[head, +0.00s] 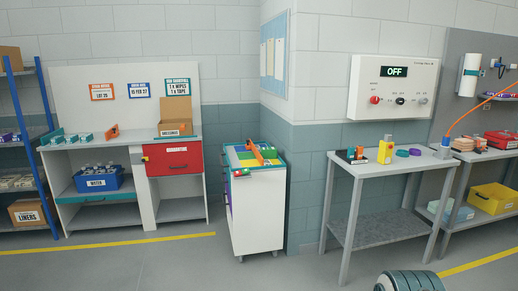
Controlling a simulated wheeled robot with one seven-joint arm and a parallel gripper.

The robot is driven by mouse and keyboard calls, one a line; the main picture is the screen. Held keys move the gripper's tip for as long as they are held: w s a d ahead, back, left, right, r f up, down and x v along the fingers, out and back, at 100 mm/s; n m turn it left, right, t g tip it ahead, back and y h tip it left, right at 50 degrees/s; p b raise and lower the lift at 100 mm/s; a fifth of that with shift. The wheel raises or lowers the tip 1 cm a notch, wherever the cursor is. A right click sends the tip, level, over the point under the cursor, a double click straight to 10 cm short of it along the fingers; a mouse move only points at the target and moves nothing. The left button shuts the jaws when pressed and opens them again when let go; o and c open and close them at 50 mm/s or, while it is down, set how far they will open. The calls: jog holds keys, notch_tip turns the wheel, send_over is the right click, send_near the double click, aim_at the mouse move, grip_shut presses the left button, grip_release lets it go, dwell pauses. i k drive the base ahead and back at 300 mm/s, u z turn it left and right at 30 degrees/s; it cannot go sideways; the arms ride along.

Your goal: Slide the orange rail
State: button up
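An orange rail (256,153) shows as a short slanted strip on top of the white cart (257,212), which stands near the wall corner. It lies across or beside green and yellow areas of the cart top; its exact seating is too small to tell. A second, smaller orange piece (112,132) stands on the left bench top, beside several teal pieces. I cannot tell from this distance whether it is also a rail.
The left bench (125,145) has a red drawer (174,158) and a blue bin (97,183). A grey table (385,162) with small items stands right of the cart, below a panel reading OFF (393,72). Open floor (190,265) lies in front.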

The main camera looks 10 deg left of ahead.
aim_at(249, 146)
jog(key=u, duration=0.8)
jog(key=i, duration=1.65)
jog(key=u, duration=0.85)
jog(key=i, duration=1.8)
jog(key=z, duration=0.3)
jog(key=i, duration=1.55)
jog(key=z, duration=1.75)
jog(key=i, duration=1)
jog(key=z, duration=0.8)
